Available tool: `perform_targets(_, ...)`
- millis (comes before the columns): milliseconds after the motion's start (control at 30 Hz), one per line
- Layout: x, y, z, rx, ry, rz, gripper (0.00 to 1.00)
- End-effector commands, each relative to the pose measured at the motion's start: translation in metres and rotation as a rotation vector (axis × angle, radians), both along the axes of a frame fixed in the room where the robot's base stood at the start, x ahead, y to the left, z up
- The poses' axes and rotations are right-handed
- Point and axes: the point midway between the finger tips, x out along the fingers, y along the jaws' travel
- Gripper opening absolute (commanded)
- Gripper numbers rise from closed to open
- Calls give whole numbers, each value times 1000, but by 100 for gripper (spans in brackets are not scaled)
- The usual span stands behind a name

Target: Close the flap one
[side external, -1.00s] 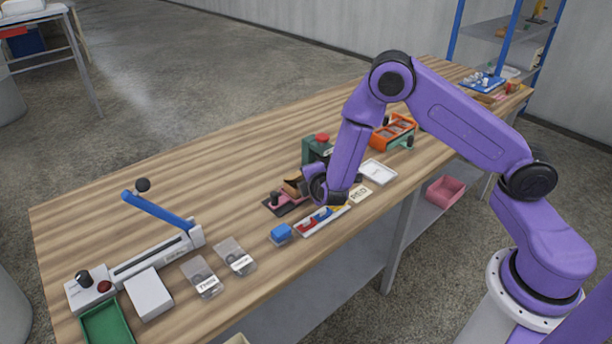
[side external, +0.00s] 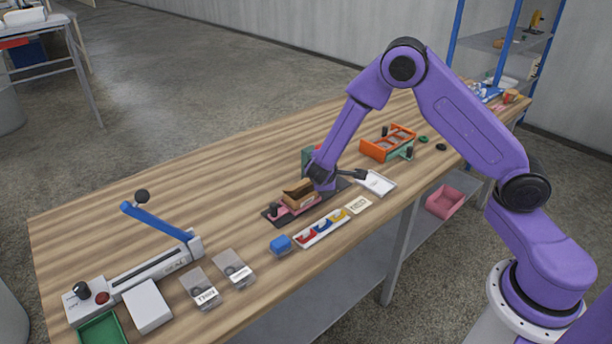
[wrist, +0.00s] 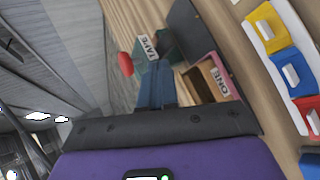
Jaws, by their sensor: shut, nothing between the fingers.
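A pink-based fixture (side external: 285,209) with a brown wooden box-like part (side external: 297,192) sits on a dark plate mid-table. In the wrist view the pink-edged part (wrist: 207,62) carries the label ONE (wrist: 221,80) beside a dark opening in tan wood (wrist: 197,84). The wooden piece on top looks slanted, but the flap's exact angle is unclear. My gripper (side external: 323,184) is shut and empty at the fixture's right end. Its narrow blue-grey fingers (wrist: 157,84) show beside the wooden part in the wrist view. Contact cannot be told.
A green block with a red button (wrist: 126,63) stands close behind my gripper. A white tray (side external: 377,183) and an orange rack (side external: 388,145) are at right. The back left table is clear.

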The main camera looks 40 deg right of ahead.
Motion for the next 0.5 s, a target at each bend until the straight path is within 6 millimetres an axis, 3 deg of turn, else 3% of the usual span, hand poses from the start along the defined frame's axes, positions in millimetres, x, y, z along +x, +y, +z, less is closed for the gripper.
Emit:
perform_targets(233,-3,-17,22,258,65,-345,0)
perform_targets(500,11,2,55,656,93,-581,0)
